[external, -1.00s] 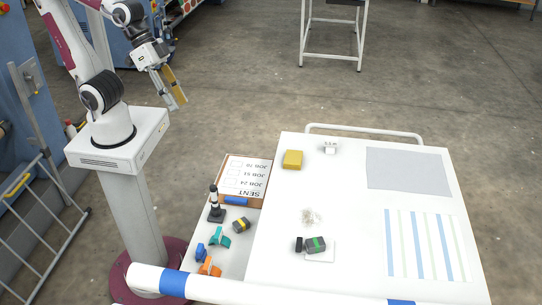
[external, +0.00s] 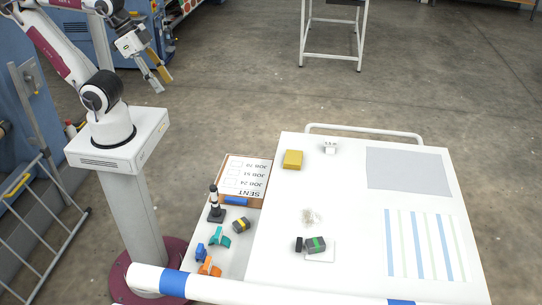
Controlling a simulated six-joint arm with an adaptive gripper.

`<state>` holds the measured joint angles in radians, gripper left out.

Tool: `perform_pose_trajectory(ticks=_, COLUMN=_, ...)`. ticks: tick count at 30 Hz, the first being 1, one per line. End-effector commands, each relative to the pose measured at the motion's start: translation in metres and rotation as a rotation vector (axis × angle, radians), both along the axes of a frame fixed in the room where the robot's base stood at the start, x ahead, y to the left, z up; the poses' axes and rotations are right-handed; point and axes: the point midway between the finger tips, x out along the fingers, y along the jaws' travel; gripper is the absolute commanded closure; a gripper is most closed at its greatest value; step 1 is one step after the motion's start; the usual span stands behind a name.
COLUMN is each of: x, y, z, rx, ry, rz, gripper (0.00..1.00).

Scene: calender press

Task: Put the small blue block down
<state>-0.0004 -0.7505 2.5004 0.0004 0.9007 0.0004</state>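My gripper (external: 163,86) is high at the upper left, above my base and well away from the table. Its two fingers, one grey and one tan, show a gap between them, and I see no block there. A small blue bar-shaped piece (external: 236,201) lies at the near edge of the "SENT" board (external: 229,167); I cannot tell if it is the small blue block.
A black-and-white upright piece (external: 215,205), teal piece (external: 220,237) and orange piece (external: 209,267) stand on the shelf.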

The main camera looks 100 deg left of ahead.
Motion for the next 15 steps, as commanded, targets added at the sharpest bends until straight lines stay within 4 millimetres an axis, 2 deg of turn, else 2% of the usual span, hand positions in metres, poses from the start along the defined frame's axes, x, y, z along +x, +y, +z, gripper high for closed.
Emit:
perform_pose_trajectory(ticks=8, x=0.001, y=-0.002, z=-0.001, rx=0.000, ry=0.004, rz=-0.008, gripper=0.62)
perform_pose_trajectory(ticks=15, x=0.004, y=-0.007, z=-0.016, rx=0.001, ry=0.073, rz=-0.029, gripper=0.62)
